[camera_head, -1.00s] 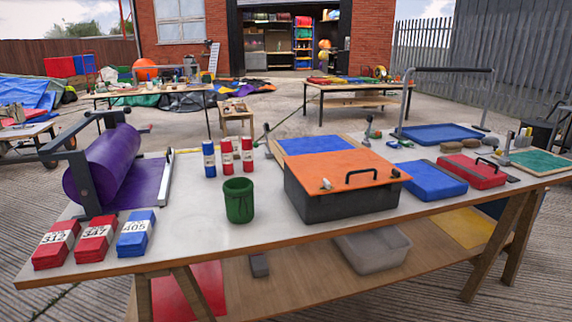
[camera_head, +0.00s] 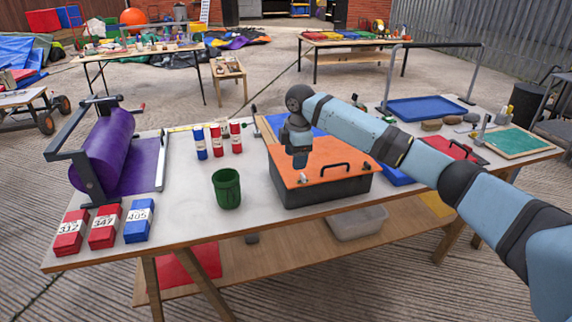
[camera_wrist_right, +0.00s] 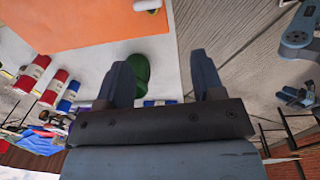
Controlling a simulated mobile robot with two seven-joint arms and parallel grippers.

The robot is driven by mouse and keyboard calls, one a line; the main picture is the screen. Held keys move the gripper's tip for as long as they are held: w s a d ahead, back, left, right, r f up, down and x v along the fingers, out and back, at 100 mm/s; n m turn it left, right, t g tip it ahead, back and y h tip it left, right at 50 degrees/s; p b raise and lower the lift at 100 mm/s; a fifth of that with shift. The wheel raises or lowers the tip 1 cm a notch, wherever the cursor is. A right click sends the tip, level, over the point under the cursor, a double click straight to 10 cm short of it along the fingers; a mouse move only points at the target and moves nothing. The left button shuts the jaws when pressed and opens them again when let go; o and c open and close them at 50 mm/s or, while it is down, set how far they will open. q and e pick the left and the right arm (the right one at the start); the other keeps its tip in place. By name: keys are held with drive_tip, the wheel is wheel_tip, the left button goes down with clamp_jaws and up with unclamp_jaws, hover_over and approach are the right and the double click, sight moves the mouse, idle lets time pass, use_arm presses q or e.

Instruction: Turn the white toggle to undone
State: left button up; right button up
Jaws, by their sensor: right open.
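The dark box (camera_head: 325,190) on the table has an orange lid (camera_head: 345,182) with a black handle (camera_head: 335,166). A small pale toggle (camera_head: 303,178) sits near the lid's front left corner. In the right wrist view the white toggle (camera_wrist_right: 147,5) shows at the top edge, partly cut off, on the orange lid (camera_wrist_right: 70,22). Its exact setting is too small to tell. My right gripper (camera_head: 300,160) hangs over the lid's left part, pointing down, apart from the toggle. Its two fingers (camera_wrist_right: 162,78) are open and empty in the wrist view.
A green cup (camera_head: 227,189) stands left of the box. Red and blue cans (camera_head: 217,139) stand behind it. Numbered blocks (camera_head: 103,228) and a purple roller (camera_head: 105,152) are at the left. A blue tray (camera_head: 425,108) lies at the back right. The table's front middle is clear.

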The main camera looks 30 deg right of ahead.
approach(303, 175)
drive_tip(key=shift+g, duration=0.4)
drive_tip(key=f, duration=0.9)
drive_tip(key=shift+w+a+f+b, duration=0.1)
drive_tip(key=shift+w+f+b, duration=0.2)
drive_tip(key=shift+b, duration=0.1)
drive_tip(key=c, duration=0.9)
